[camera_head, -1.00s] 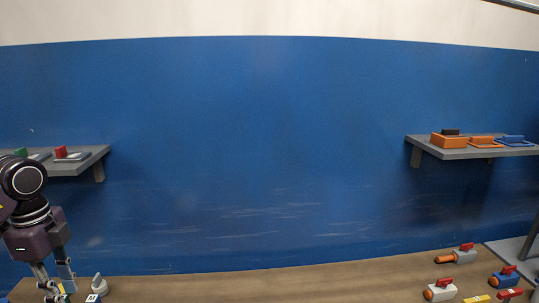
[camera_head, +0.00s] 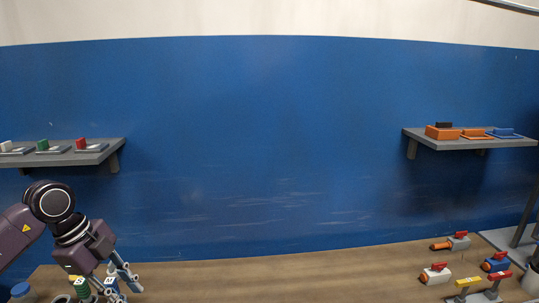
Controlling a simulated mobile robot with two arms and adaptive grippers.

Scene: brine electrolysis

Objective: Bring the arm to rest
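My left gripper (camera_head: 108,279) is at the lower left, over the left end of the wooden table (camera_head: 280,277). Its fingers point down and look spread apart, with no object clearly held between them. A small blue and white item (camera_head: 112,286) and a green item (camera_head: 82,289) show close behind or beside the fingers; I cannot tell whether they touch. My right gripper is out of view.
A left wall shelf (camera_head: 100,151) holds white, green and red pieces above my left arm. A right shelf (camera_head: 455,144) holds orange and blue trays. Several valves, including a red-handled white one (camera_head: 436,274), lie at the table's right. The table's middle is clear.

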